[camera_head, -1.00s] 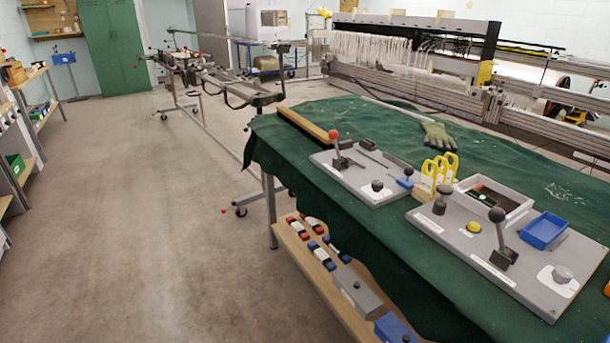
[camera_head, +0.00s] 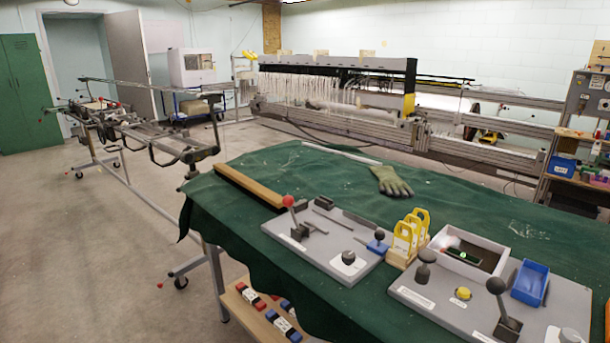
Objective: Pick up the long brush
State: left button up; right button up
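A long brush with a wooden back (camera_head: 247,188) appears to lie near the far left edge of the green-covered table (camera_head: 470,215). It lies slantwise, with a dark strip along its lower side, and nothing covers it. Neither of my grippers shows in the head view.
Beside the brush is a grey board (camera_head: 340,262) with a red-knobbed lever. A second grey board (camera_head: 435,300) holds a white tray (camera_head: 440,240) and a blue bin (camera_head: 530,285). A glove (camera_head: 392,182) lies behind. Open floor (camera_head: 90,240) is at left.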

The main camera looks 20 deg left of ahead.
aim_at(269, 200)
jog(key=i+j+z, duration=0.15)
jog(key=j, duration=0.35)
jog(key=i+j+z, duration=0.15)
jog(key=j, duration=0.35)
jog(key=i+j+z, duration=0.15)
jog(key=j, duration=0.4)
jog(key=j+z, duration=0.15)
jog(key=j, duration=0.4)
